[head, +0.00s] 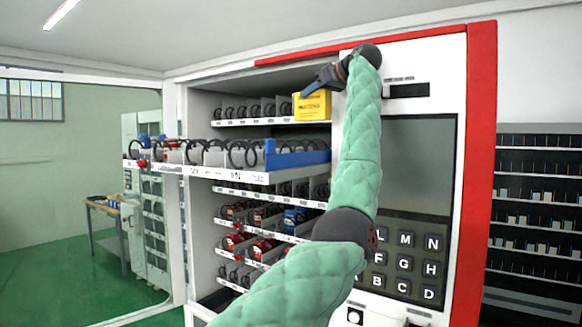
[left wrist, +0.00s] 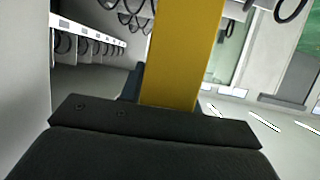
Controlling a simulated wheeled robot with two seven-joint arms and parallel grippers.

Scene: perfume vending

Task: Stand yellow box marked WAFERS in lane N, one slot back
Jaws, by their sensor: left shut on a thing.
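The yellow box marked WAFERS (head: 313,106) is up in front of the top of the vending machine's open cabinet, above the pulled-out tray (head: 262,178). My left gripper (head: 307,92) is shut on the box near its upper left edge. In the left wrist view the yellow box (left wrist: 182,50) rises upright from the dark gripper (left wrist: 165,103); its lettering does not show there. Lane N, marked on the tray's front label (head: 236,175), lies lower and to the left of the box, by a black coil (head: 240,154). My right gripper is not in view.
A blue rail (head: 298,155) runs along the tray's right part, below the box. A shelf with coils (head: 250,122) sits behind, above the tray. Stocked shelves (head: 262,217) lie below. The keypad panel (head: 405,255) stands to the right. Free air lies above the tray.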

